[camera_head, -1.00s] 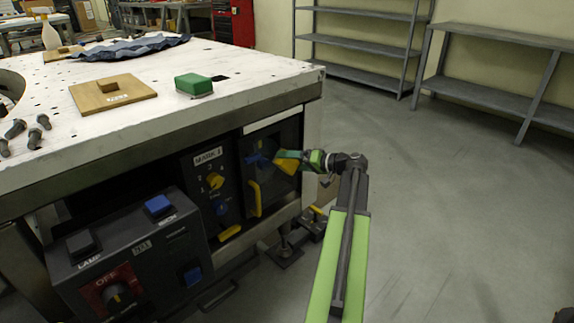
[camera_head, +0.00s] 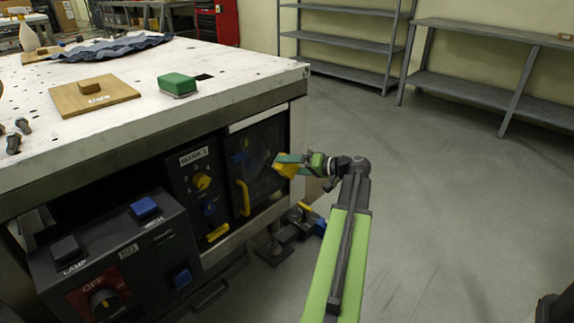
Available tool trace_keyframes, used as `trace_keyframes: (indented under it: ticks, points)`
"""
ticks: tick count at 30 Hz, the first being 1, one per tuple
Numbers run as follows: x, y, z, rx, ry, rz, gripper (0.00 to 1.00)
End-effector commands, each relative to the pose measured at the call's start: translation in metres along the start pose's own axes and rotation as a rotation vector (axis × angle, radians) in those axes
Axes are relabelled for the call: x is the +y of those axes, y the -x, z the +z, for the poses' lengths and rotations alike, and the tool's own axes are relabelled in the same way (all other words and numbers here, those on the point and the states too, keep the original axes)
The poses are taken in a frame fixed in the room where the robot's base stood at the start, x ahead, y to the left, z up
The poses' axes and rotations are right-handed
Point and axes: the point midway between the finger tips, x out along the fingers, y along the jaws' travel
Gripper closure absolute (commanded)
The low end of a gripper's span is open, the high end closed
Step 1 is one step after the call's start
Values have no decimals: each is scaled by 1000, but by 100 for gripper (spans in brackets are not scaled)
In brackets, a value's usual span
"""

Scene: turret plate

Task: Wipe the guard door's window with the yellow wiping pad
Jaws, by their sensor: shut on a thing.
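The guard door's window (camera_head: 257,143) is a dark pane with a light smudge, set in the front of the bench's right end. A yellow handle (camera_head: 242,198) stands at the door's left side. My gripper (camera_head: 288,164) is shut on the yellow wiping pad (camera_head: 281,170), in front of the window's right edge. Part of the pad is hidden by the green fingers. I cannot tell whether the pad touches the pane.
A control box (camera_head: 120,255) with blue buttons stands at the lower left. A panel (camera_head: 197,185) with yellow knobs is left of the door. Open floor (camera_head: 440,200) lies right.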

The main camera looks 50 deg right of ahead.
Motion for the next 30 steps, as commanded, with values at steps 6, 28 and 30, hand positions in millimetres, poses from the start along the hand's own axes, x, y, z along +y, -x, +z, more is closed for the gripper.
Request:
trace_keyframes:
  ticks: [6,28,30]
  points:
    - [0,3,2,0,0,0,74]
    - [0,27,12,-1,0,-1,74]
    - [-5,29,8,-1,0,-1,74]
